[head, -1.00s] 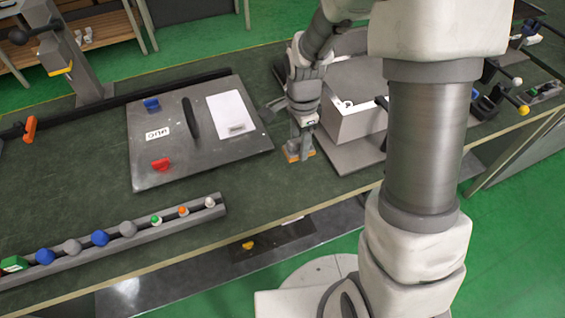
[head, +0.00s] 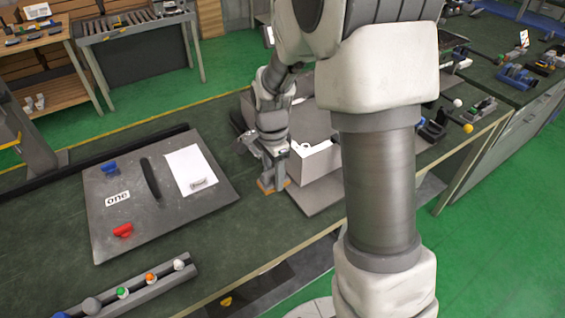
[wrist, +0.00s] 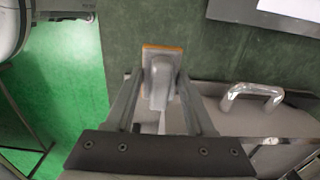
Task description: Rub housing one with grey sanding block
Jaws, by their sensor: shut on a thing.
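Housing one is a flat grey panel (head: 210,209) with an "one" label (head: 118,199), lying on the green bench at the left of the head view. A grey edge at the top of the wrist view (wrist: 235,12) looks like part of it. My gripper (wrist: 157,80) is shut on the grey sanding block (wrist: 160,84), which has an orange-brown base. In the head view the block (head: 271,186) is low over or on the bench, right of the panel and apart from it. I cannot tell whether its base touches the bench.
A grey-white box (head: 318,168) stands close right of my gripper; a metal handle (wrist: 252,94) shows in the wrist view. A rack (head: 150,288) holds coloured knobs in front.

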